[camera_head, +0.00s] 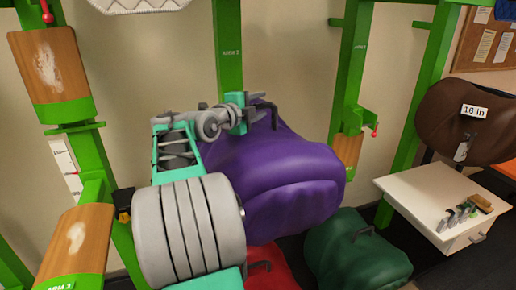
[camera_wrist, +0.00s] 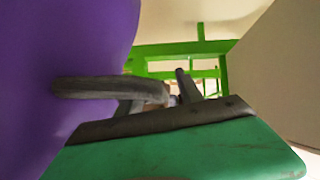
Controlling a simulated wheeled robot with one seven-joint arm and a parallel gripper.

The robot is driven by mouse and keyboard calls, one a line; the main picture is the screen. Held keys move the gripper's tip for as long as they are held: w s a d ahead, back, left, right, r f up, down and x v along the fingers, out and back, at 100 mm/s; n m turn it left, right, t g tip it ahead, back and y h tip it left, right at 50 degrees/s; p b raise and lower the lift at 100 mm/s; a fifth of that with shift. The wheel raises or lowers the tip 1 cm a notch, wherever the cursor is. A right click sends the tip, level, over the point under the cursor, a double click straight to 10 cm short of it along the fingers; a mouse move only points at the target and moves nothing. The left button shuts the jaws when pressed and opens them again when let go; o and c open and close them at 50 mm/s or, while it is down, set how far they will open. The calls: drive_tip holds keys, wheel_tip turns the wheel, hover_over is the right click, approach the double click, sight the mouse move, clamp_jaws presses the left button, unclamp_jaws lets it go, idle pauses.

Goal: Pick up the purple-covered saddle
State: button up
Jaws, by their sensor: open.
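The purple-covered saddle (camera_head: 275,175) is in the middle of the head view, a large rounded purple form. Its left side is hidden behind my arm. My gripper (camera_head: 256,108) is at the saddle's upper edge, open, with nothing seen held in it. A dark hooked piece shows there against the purple; I cannot tell whether it is a finger or a handle. In the wrist view the purple cover (camera_wrist: 85,45) fills the left side, close to the dark bars in front of the camera. Contact cannot be told.
Below are a green saddle (camera_head: 358,258) and a red one (camera_head: 275,268), each with a dark handle. Green rack posts (camera_head: 346,85) stand behind. A white cabinet (camera_head: 430,190) with small tools and a brown saddle (camera_head: 465,120) labelled "16 in" are at right.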

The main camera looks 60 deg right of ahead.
drive_tip(key=shift+d+f, duration=0.15)
drive_tip(key=shift+d, duration=0.2)
drive_tip(key=shift+c, duration=0.5)
clamp_jaws()
idle(0.6)
drive_tip(key=shift+r, duration=0.25)
